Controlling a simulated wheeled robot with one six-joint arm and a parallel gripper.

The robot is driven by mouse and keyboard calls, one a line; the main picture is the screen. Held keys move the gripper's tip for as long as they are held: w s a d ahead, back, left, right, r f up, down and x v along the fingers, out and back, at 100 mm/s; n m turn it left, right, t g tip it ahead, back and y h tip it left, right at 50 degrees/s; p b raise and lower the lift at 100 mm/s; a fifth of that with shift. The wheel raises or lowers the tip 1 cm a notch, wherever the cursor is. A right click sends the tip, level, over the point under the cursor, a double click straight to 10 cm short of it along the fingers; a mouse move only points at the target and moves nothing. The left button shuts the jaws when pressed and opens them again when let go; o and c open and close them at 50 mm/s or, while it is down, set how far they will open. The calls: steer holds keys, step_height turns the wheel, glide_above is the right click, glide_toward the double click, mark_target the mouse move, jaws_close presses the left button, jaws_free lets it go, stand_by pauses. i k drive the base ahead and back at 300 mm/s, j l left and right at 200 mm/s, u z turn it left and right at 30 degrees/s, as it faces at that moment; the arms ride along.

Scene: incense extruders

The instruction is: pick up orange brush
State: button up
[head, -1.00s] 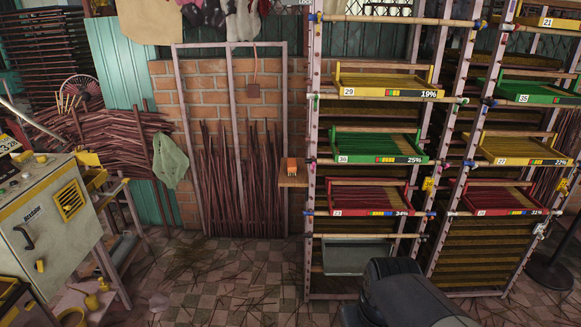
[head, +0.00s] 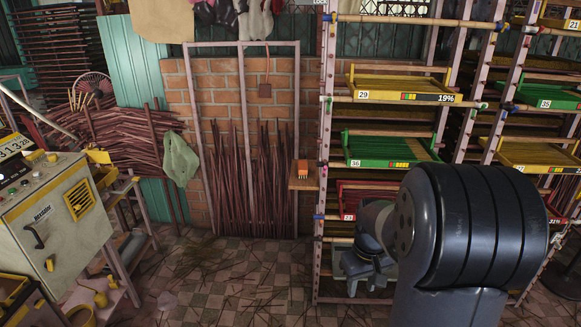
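A small orange block-shaped thing, which looks like the orange brush (head: 303,168), sits on a small wooden ledge (head: 304,184) at the left side of the near rack. Its fine detail is too small to tell. My gripper (head: 352,270) shows at the end of my dark arm, low in front of the rack. It is below and to the right of the orange brush, clearly apart from it. My arm's large dark joint hides part of the gripper's surroundings, and the fingers are too unclear to tell whether they are open.
Racks with yellow, green and red trays (head: 394,151) stand at the right. Dark red sticks (head: 250,180) lean against the brick wall. A grey-green machine (head: 60,225) stands at the left.

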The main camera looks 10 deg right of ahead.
mark_target(303, 165)
steer(key=i+u, duration=0.25)
steer(key=i, duration=1.45)
steer(key=i+z, duration=0.4)
steer(key=i, duration=0.15)
steer(key=i+j+z, duration=0.2)
steer(key=i+z, duration=0.25)
steer(key=i, duration=0.05)
